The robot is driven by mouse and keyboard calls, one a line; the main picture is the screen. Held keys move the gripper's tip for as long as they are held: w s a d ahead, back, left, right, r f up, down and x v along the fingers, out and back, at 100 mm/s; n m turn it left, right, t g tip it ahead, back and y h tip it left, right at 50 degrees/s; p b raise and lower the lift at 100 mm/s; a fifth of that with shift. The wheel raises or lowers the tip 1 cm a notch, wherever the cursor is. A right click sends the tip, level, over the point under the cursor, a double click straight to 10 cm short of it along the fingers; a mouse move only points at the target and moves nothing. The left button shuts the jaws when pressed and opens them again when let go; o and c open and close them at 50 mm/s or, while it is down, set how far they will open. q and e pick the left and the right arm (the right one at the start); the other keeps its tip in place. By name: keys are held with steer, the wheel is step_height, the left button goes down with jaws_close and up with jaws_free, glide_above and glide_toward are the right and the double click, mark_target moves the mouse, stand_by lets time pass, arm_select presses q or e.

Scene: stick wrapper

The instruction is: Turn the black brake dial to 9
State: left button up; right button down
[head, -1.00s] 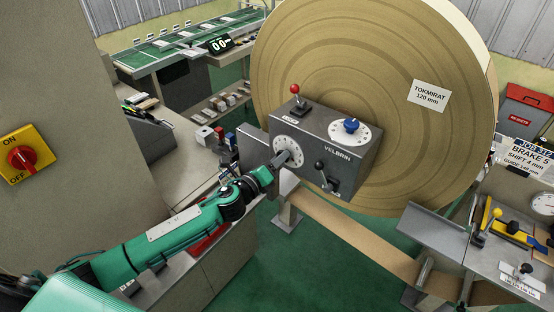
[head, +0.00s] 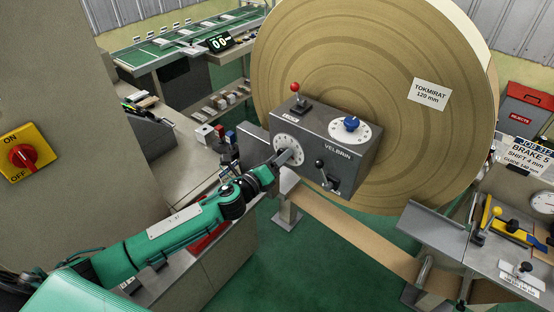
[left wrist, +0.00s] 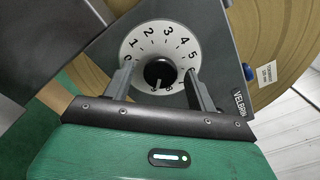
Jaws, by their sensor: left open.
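The black brake dial (left wrist: 159,73) is a round black knob in the middle of a white number plate (left wrist: 161,38) in the left wrist view. Numbers 0 to 5 read clearly along its upper arc; the lower ones are small or partly hidden. A pale mark on the knob points towards the bottom of the plate; its number is not legible. My left gripper (left wrist: 158,70) is open, with one finger on each side of the knob and small gaps visible. In the head view my left gripper (head: 286,159) covers the knob, and the number plate (head: 281,141) shows around it.
The grey VELBRIN box (head: 335,180) also carries a red-knobbed lever (head: 295,88), a blue dial (head: 351,124) and a black-knobbed lever (head: 321,165). A large paper roll (head: 390,60) stands behind it. A job sign (head: 525,155) at right reads BRAKE 5.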

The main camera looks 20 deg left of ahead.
arm_select(q)
steer(key=shift+s, duration=0.1)
steer(key=b+v, duration=0.4)
steer(key=v, duration=0.9)
steer(key=shift+s+b, duration=0.3)
steer(key=shift+b, duration=0.1)
steer(key=shift+a, duration=0.1)
